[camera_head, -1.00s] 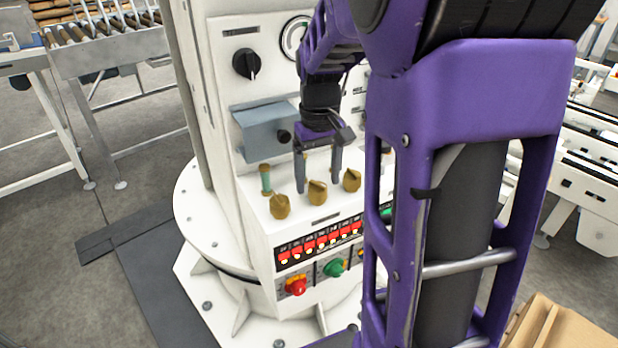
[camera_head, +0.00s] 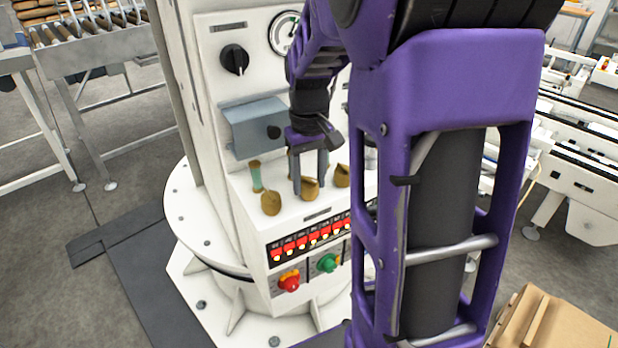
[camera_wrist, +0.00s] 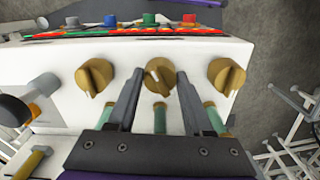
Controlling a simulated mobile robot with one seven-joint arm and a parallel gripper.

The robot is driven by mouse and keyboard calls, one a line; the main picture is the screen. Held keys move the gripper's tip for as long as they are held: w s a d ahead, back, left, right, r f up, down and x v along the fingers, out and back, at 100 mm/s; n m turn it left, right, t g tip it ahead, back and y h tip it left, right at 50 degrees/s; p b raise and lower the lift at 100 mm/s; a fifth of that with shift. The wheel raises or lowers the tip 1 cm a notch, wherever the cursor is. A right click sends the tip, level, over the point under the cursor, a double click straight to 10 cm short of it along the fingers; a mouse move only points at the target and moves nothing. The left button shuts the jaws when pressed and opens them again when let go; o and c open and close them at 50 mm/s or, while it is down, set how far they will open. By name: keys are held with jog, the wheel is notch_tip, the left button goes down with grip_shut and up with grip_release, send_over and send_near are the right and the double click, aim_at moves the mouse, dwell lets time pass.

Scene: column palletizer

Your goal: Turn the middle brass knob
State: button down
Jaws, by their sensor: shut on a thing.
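The middle brass knob (camera_head: 310,189) sits on the sloped white ledge of the column's panel, between the left brass knob (camera_head: 271,203) and the right brass knob (camera_head: 342,176). My gripper (camera_head: 311,187) points down with its two fingers on either side of the middle knob, shut on it. In the wrist view, my fingertips (camera_wrist: 160,76) flank the middle knob (camera_wrist: 159,69), whose white pointer mark is tilted. The two outer knobs stand free of the fingers. My fingers partly hide the middle knob in the head view.
Green-handled brass pieces (camera_wrist: 160,118) stand beside the knobs, close to my fingers. A grey-blue box (camera_head: 252,125), a black dial (camera_head: 234,59) and a gauge (camera_head: 284,34) are on the panel above. Red lit switches (camera_head: 313,236), a red knob (camera_head: 289,283) and a green knob (camera_head: 327,263) lie below.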

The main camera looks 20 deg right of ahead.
aim_at(309, 178)
jog(key=shift+r+m+p, duration=0.1)
jog(key=shift+m+p, duration=0.35)
jog(key=shift+m, duration=0.45)
jog(key=m, duration=0.3)
jog(key=shift+p, duration=0.4)
jog(key=shift+c, duration=1.5)
grip_release()
notch_tip(309, 178, up, 17)
jog(key=p, duration=0.2)
